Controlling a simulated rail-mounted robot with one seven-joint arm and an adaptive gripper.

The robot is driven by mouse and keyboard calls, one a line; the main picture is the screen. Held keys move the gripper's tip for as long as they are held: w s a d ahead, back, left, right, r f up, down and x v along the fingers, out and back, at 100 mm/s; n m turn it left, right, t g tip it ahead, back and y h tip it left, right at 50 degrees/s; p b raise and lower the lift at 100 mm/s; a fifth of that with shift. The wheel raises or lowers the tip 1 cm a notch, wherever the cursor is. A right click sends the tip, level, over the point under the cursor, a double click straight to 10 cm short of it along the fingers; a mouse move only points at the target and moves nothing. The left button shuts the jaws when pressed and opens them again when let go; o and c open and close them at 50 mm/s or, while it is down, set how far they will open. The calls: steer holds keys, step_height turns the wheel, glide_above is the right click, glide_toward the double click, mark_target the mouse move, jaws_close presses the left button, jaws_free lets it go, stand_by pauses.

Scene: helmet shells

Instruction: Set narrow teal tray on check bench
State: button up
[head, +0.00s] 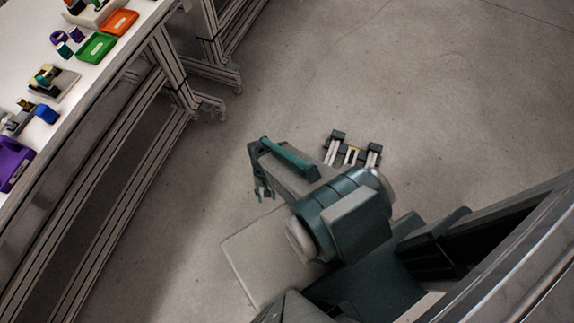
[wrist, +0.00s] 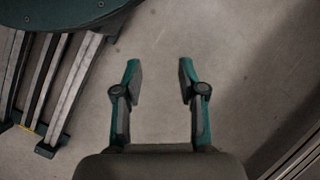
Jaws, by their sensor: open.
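My gripper (wrist: 160,78) is open and empty, with bare floor between and beyond its fingers in the wrist view. In the head view my gripper (head: 263,187) hangs over the floor, well to the right of a white-topped bench (head: 22,62). I cannot tell whether this is the check bench. I cannot make out a narrow teal tray in either view. A green tray (head: 96,48) and an orange tray (head: 121,22) lie on the bench top.
A purple bin (head: 12,163), a blue block (head: 46,113) and small fixtures (head: 52,82) also stand on the bench. Its metal frame legs (head: 170,60) reach down to the floor. The floor (head: 400,70) between the bench and my arm is clear.

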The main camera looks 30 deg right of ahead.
steer(key=s+d+n+g+h, duration=0.2)
steer(key=s+d+n, duration=0.1)
steer(key=s, duration=0.6)
steer(key=shift+d+f+n+g, duration=0.2)
steer(key=shift+f+n+g, duration=0.1)
steer(key=shift+f+n, duration=0.1)
steer(key=shift+s+r, duration=0.1)
step_height(320, 180, up, 13)
steer(key=p, duration=1.2)
steer(key=shift+f+p, duration=0.2)
steer(key=shift+p, duration=0.2)
